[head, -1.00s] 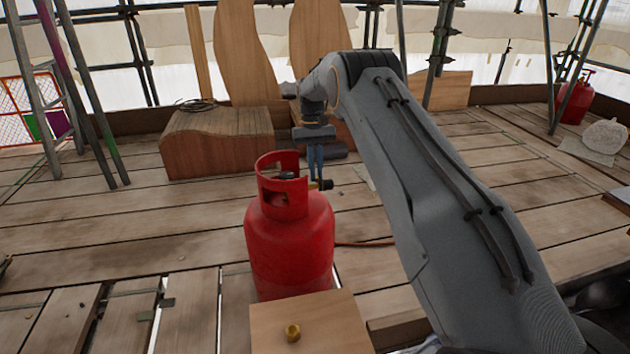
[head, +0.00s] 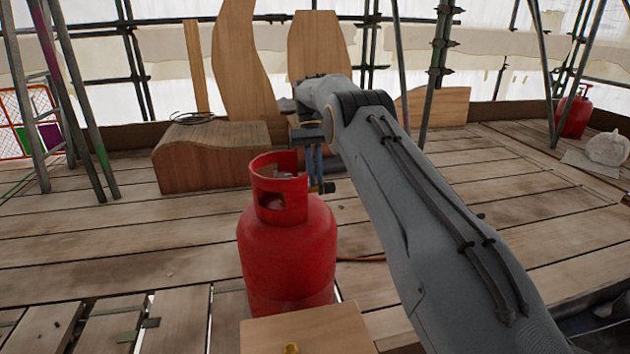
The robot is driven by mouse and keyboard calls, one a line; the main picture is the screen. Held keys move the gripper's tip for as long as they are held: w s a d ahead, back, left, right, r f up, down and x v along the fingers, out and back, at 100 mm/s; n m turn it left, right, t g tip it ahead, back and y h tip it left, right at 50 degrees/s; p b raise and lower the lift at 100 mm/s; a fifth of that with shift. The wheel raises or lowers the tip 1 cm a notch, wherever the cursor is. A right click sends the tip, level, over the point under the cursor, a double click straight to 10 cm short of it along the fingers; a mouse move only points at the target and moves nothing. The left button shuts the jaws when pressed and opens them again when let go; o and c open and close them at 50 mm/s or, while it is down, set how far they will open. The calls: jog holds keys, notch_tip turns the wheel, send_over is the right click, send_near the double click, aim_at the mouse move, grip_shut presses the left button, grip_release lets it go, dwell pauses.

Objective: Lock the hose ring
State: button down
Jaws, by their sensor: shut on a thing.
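The red gas bottle (head: 287,252) stands upright on the planks near the middle of the head view, with a cut-out collar on top. A small brass and black fitting (head: 322,188) shows at the right side of the collar. An orange-red hose (head: 360,258) lies on the planks to the right of the bottle. My gripper (head: 315,178) points down just behind and right of the collar. Its blue fingers are shut at the fitting, and their tips are partly hidden. I cannot make out the ring itself at this size.
A curved wooden block (head: 205,157) stands behind left. Scaffold poles (head: 437,75) line the back, with another red bottle (head: 574,113) at far right. Gaps show between the planks at front left.

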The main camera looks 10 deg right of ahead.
aim_at(317, 183)
dwell(0.3)
jog(key=c, duration=1.8)
grip_release()
jog(key=shift+c, duration=0.2)
jog(key=p, duration=0.4)
jog(key=shift+s+r+t, duration=0.1)
jog(key=shift+r+t, duration=0.3)
jog(key=t+p, duration=0.1)
jog(key=p, duration=0.4)
jog(key=r+t+p, duration=0.1)
jog(key=p, duration=0.3)
jog(key=t+p, duration=0.1)
jog(key=p, duration=0.4)
jog(key=shift+s+r+t+p, duration=0.3)
jog(key=shift+s+p, duration=0.05)
jog(key=shift+s, duration=0.05)
jog(key=t+p, duration=0.1)
jog(key=p, duration=0.2)
jog(key=t+p, duration=0.1)
jog(key=p, duration=0.2)
jog(key=shift+s+r, duration=0.3)
jog(key=shift+r, duration=0.05)
